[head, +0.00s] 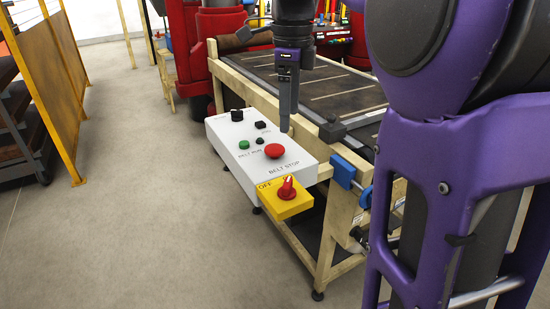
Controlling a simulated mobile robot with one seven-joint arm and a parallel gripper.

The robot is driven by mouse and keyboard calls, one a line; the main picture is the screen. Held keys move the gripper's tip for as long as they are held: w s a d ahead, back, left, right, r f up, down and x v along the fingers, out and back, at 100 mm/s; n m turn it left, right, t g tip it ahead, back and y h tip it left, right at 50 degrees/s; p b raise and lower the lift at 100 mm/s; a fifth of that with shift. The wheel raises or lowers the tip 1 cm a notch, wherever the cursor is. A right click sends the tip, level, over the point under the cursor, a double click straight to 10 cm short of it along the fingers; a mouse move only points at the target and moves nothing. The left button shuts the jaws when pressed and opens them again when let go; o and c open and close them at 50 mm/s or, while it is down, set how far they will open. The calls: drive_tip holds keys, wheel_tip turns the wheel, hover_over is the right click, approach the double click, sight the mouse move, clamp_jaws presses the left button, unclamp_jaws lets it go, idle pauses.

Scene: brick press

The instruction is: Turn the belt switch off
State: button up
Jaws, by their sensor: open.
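A white control box (226,149) is fixed at the near side of the belt frame. On its front end is a yellow plate (274,206) marked OFF, with a red rotary switch (287,188) on it. The box top carries a red mushroom button (274,151) by the label BELT STOP and a green button (244,144) by BELT RUN. My gripper (285,128) points down above the box's right edge, behind the red button, apart from the switch. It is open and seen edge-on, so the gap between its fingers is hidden.
The conveyor belt (310,80) on a wooden frame runs behind the box. A blue clamp (343,172) sits on the frame's near corner. The floor (130,200) left of the box is clear. My purple arm covers the right side.

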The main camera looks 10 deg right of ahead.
sight(287, 183)
wheel_tip(287, 183, down, 17)
drive_tip(key=b, duration=0.3)
drive_tip(key=shift+f, duration=0.15)
drive_tip(key=shift+s, duration=0.1)
clamp_jaws()
idle(0.3)
